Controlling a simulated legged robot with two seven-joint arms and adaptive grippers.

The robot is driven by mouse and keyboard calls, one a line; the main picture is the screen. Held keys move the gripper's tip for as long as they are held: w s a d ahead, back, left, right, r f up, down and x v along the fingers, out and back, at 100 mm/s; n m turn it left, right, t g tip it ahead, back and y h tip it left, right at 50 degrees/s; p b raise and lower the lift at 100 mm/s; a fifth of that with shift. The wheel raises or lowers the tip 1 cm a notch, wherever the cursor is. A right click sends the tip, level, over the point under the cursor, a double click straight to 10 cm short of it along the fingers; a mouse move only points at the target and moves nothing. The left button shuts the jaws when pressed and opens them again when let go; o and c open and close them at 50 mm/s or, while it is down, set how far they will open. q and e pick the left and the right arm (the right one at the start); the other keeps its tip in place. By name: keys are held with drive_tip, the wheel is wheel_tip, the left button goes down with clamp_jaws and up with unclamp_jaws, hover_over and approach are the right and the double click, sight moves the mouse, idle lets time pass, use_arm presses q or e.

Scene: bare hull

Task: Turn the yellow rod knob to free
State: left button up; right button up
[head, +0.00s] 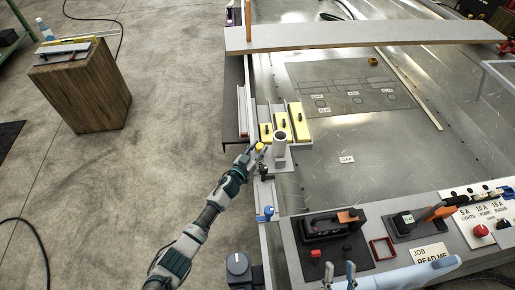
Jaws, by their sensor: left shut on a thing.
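The yellow rod knob (261,146) is a small yellow piece on the hull's left edge, beside an upright pale tube (280,146). My left gripper (257,151) reaches it from the lower left and is shut on it. The fingers cover part of the knob, so its turn angle and any free mark cannot be read.
Yellow blocks (299,124) with black pieces stand just behind the tube. A long plank (365,36) crosses the hull at the back. A console with a black-and-orange tool (333,224) and a red knob (480,231) lies at the front right. The hull floor (345,140) is mostly clear.

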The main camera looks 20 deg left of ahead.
use_arm(q)
drive_tip(key=shift+s+f+n+y, duration=0.1)
drive_tip(key=shift+f+n+y, duration=0.25)
drive_tip(key=shift+n+y, duration=0.3)
drive_tip(key=shift+r+n+t+y+b, duration=0.1)
drive_tip(key=shift+n+t+y+b, duration=0.35)
drive_tip(key=shift+y, duration=0.4)
use_arm(e)
drive_tip(key=shift+s+d+r+m+t, duration=0.15)
drive_tip(key=shift+s+r+m+t, duration=0.15)
drive_tip(key=shift+s+r+t, duration=0.5)
drive_tip(key=shift+f, duration=0.15)
use_arm(q)
drive_tip(key=o, duration=1.1)
drive_tip(key=shift+o, duration=0.3)
drive_tip(key=shift+r, duration=0.1)
drive_tip(key=s+a, duration=0.1)
drive_tip(key=s, duration=1)
drive_tip(key=shift+s+a, duration=0.2)
drive_tip(key=shift+s, duration=0.2)
